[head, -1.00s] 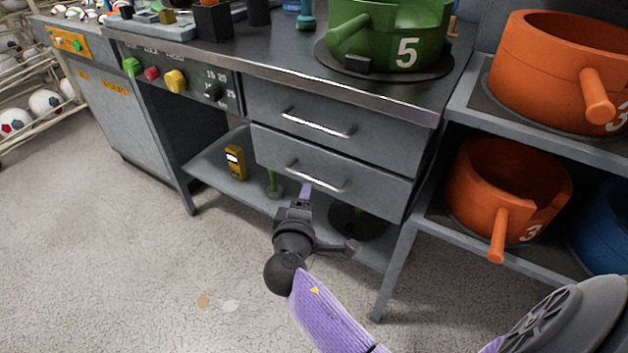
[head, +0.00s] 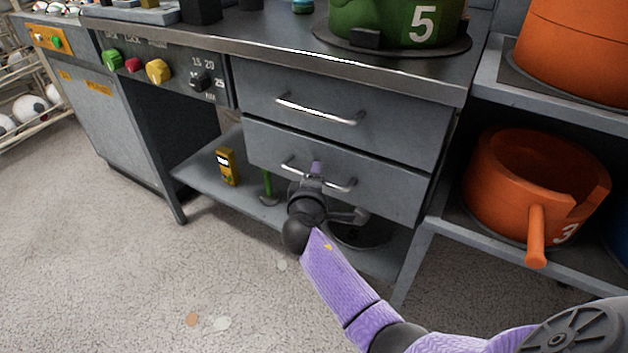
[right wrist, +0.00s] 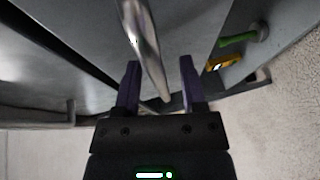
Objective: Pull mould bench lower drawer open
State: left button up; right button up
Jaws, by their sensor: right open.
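The mould bench (head: 330,52) stands ahead with two grey drawers under its top. The lower drawer (head: 395,187) is shut, its front in line with the upper drawer (head: 405,128). Its silver bar handle (head: 340,185) is partly hidden by my right gripper (head: 316,170), which is at the handle's middle. In the right wrist view the gripper (right wrist: 160,80) is open, and the handle (right wrist: 148,55) runs between its two purple fingers, apart from both as far as I can tell. My left gripper is not in view.
The upper drawer has its own handle (head: 315,110) just above. A lower shelf (head: 195,170) holds a yellow meter (head: 227,166) and a green-stemmed item (head: 267,186). An orange mould (head: 535,190) stands on the rack at right.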

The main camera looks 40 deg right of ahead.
grip_shut()
dwell(1.3)
